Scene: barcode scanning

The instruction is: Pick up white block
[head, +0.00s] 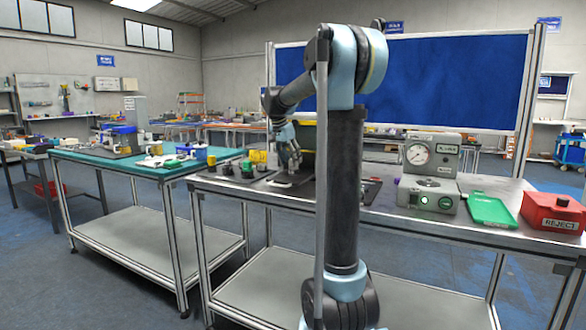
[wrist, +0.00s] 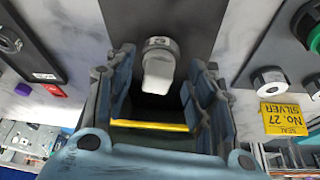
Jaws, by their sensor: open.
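In the wrist view a pale white block with a rounded grey top (wrist: 158,72) stands on a dark mat (wrist: 200,15). My gripper (wrist: 160,84) is open, its two blue-grey fingers on the left and right of the block. I see gaps between block and fingers; the fingers are not closed on it. In the head view my gripper (head: 291,162) hangs low over the workbench (head: 370,218). I cannot make out the block there.
A yellow "SEAL No. 27 SILVER" tag (wrist: 284,119) and a small grey-white cylinder (wrist: 269,80) lie right of the gripper. A dark tray (wrist: 25,45) is on the left. A gauge box (head: 430,172), green tray (head: 490,209) and red REJECT box (head: 552,212) stand further right.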

